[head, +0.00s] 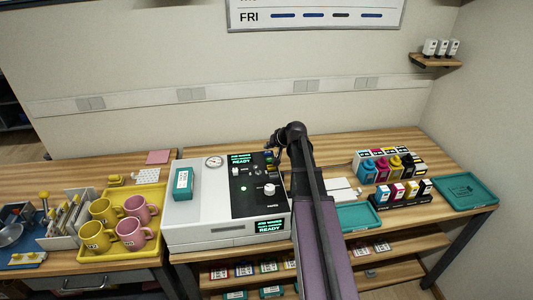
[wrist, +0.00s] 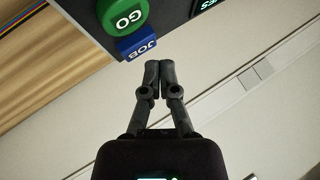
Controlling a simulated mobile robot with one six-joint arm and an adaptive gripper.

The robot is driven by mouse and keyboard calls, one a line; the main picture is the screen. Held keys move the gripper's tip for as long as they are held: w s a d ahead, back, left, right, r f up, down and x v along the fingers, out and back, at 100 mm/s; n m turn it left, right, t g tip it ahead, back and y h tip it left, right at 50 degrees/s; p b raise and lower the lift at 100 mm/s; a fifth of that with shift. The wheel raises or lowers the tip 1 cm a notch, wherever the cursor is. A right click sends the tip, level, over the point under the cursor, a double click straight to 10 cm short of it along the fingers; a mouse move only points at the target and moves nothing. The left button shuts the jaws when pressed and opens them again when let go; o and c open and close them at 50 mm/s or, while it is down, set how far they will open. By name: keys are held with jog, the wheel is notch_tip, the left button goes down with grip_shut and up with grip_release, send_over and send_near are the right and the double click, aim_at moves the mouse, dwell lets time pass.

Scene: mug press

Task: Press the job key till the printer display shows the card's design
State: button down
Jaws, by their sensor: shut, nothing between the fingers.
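The printer (head: 210,220) is a pale grey machine with a black control panel on its right part. Its display (head: 241,158) at the back of the panel shows green lettering that seems to read "JOB WAVES READY". A front display (head: 269,226) shows similar text. In the wrist view the blue JOB key (wrist: 138,48) sits beside the round green GO button (wrist: 123,14). My gripper (wrist: 159,66) is shut and empty, its tips close to the JOB key; contact cannot be told.
A yellow tray (head: 84,252) with several pink and yellow mugs (head: 130,233) stands left of the printer. Ink bottles (head: 398,191) and a teal tray (head: 465,191) stand to the right. My arm crosses the printer's right side and hides part of the panel.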

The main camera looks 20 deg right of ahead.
aim_at(268, 153)
jog(key=shift+f+b, duration=0.85)
jog(key=shift+f, duration=0.05)
dwell(1.0)
jog(key=shift+r, duration=0.15)
jog(key=shift+r+p, duration=0.75)
jog(key=shift+p, duration=0.15)
jog(key=shift+r+p, duration=2.55)
jog(key=shift+s+a, duration=0.1)
